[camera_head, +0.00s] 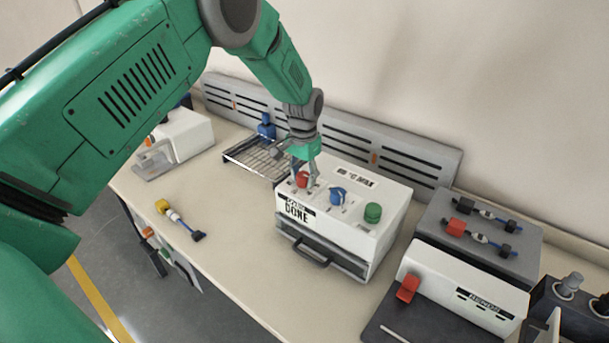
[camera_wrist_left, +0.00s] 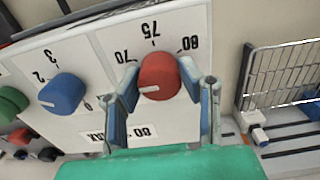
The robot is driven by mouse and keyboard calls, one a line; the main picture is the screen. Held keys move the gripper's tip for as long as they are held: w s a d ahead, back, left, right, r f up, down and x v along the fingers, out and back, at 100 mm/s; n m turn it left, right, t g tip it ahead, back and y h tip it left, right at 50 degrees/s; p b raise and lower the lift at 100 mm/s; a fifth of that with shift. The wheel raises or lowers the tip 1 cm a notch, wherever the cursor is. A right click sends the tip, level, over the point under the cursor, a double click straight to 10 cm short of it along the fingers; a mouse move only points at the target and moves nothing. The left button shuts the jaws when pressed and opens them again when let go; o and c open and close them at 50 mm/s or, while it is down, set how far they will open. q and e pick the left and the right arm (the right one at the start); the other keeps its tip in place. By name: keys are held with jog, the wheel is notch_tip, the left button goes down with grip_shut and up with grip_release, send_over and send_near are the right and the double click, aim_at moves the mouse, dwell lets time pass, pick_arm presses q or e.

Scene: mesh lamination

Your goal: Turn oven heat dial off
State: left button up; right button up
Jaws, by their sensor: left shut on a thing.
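The oven (camera_head: 337,215) is a white box with a drawer handle at its front and a "DONE" label. On its top are a red dial (camera_head: 302,180), a blue dial (camera_head: 338,195) and a green knob (camera_head: 373,212). My left gripper (camera_head: 304,184) reaches down to the red dial and is shut on it. In the left wrist view the red dial (camera_wrist_left: 159,75) sits between the two fingers, under the marks 70, 75 and 80. Its white pointer line faces left in that view. The blue dial (camera_wrist_left: 62,94) there has marks 2 and 3. My right gripper is not in view.
A wire rack (camera_head: 255,157) stands left of the oven. A white device (camera_head: 174,142) is at the far left, and a yellow-and-blue cable piece (camera_head: 180,220) lies on the bench. A white machine with a red lever (camera_head: 407,288) stands at right.

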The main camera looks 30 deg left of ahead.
pick_arm(q)
jog(key=n, duration=0.4)
jog(key=shift+s+f+n, duration=0.15)
jog(key=shift+n, duration=0.15)
jog(key=n, duration=0.4)
jog(key=shift+f+n+p, duration=0.1)
jog(key=shift+n+p, duration=0.2)
jog(key=shift+p, duration=0.05)
jog(key=n, duration=0.4)
jog(key=shift+d, duration=0.1)
jog(key=shift+s+n, duration=0.1)
jog(key=shift+n, duration=2.2)
jog(key=o, duration=1.1)
jog(key=shift+w, duration=0.25)
